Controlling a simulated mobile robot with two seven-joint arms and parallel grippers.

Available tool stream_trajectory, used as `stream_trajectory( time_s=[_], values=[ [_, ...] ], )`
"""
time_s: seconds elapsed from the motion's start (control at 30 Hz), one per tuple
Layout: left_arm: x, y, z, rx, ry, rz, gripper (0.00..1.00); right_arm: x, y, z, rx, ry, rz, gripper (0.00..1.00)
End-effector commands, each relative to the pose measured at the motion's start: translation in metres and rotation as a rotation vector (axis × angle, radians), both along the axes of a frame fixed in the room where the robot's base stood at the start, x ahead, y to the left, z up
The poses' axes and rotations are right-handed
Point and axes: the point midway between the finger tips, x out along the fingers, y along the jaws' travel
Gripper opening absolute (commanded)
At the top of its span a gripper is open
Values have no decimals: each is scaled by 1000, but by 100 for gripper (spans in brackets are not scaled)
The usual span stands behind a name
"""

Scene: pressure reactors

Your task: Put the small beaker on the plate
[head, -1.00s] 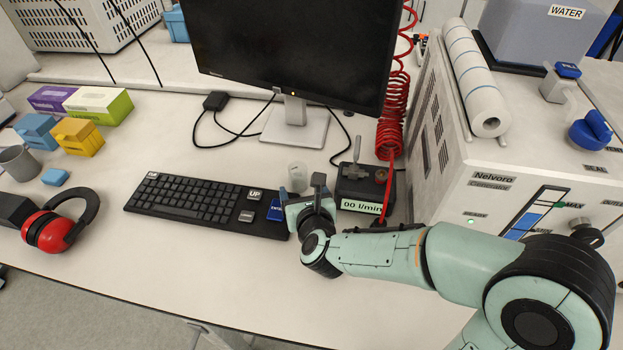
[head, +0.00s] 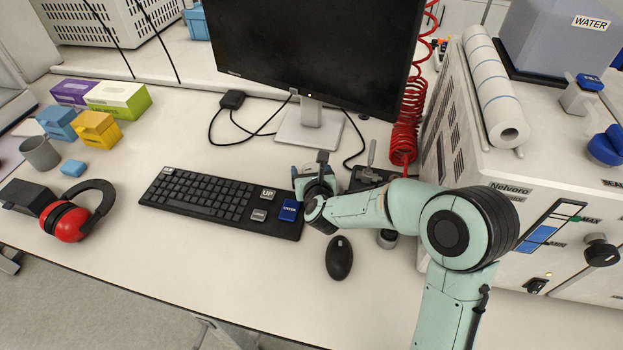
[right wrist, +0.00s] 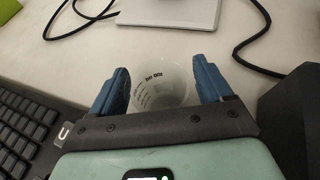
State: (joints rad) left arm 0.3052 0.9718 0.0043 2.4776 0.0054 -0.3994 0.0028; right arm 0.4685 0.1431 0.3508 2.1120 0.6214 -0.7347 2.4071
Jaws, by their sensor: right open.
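The small beaker (right wrist: 166,85), clear with dark printed marks, stands upright on the bench in the right wrist view. It sits between the two blue fingers of my open right gripper (right wrist: 163,82), with a gap visible beside the fingers. In the head view my right gripper (head: 313,174) is low over the bench at the right end of the keyboard and hides the beaker. I cannot make out the plate in these frames. My left gripper is not in view.
The keyboard (head: 222,202) lies left of the gripper, and the black mouse (head: 339,258) lies in front. The monitor base (head: 310,130) is behind. The flow meter box (head: 366,177) and large cabinet (head: 468,120) stand to the right.

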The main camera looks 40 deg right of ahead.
Motion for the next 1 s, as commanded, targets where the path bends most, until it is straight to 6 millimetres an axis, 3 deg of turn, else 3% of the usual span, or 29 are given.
stream_trajectory(
  time_s=[0.27, 0.4, 0.5, 0.77, 1.0],
  values=[
    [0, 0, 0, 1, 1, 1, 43, 2, -1, -1, 0, 0, 0, 76],
    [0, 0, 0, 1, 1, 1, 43, 2, -1, -1, 0, 0, 0, 30],
    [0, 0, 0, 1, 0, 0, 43, 2, -1, -1, 0, -1, 0, 19],
    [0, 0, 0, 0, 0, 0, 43, 2, -1, 1, -1, -2, 0, 19],
    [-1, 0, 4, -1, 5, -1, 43, 3, -1, 26, -2, -6, 0, 19]
  ],
)
